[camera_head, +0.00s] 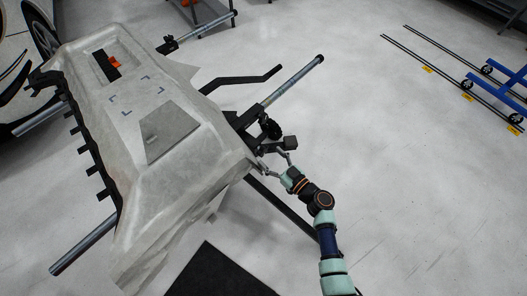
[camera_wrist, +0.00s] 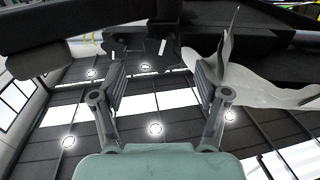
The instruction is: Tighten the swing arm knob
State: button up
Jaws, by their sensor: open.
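A black lobed part that looks like the swing arm knob (camera_head: 270,128) sits by the stand's black bracket, right of the wrapped panel in the head view. In the wrist view a dark lobed shape (camera_wrist: 140,50) shows beyond my fingertips; I take it for the same knob, but it is dark and hard to make out. My gripper (camera_head: 269,158) is close below the bracket, beside the panel's lower right edge. In the wrist view my gripper (camera_wrist: 160,78) has its two fingers spread apart, with nothing between them.
The grey wrapped panel (camera_head: 110,130) lies on a stand with grey tubes (camera_head: 292,80) and black bars (camera_head: 243,80). Loose wrap film (camera_wrist: 250,80) hangs near my right finger. A black mat (camera_head: 220,275) lies below. Open floor is at right, with a blue cart (camera_head: 497,80) beyond.

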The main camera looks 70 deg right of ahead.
aim_at(264, 152)
jog(key=shift+x, duration=1.8)
jog(key=c, duration=1.1)
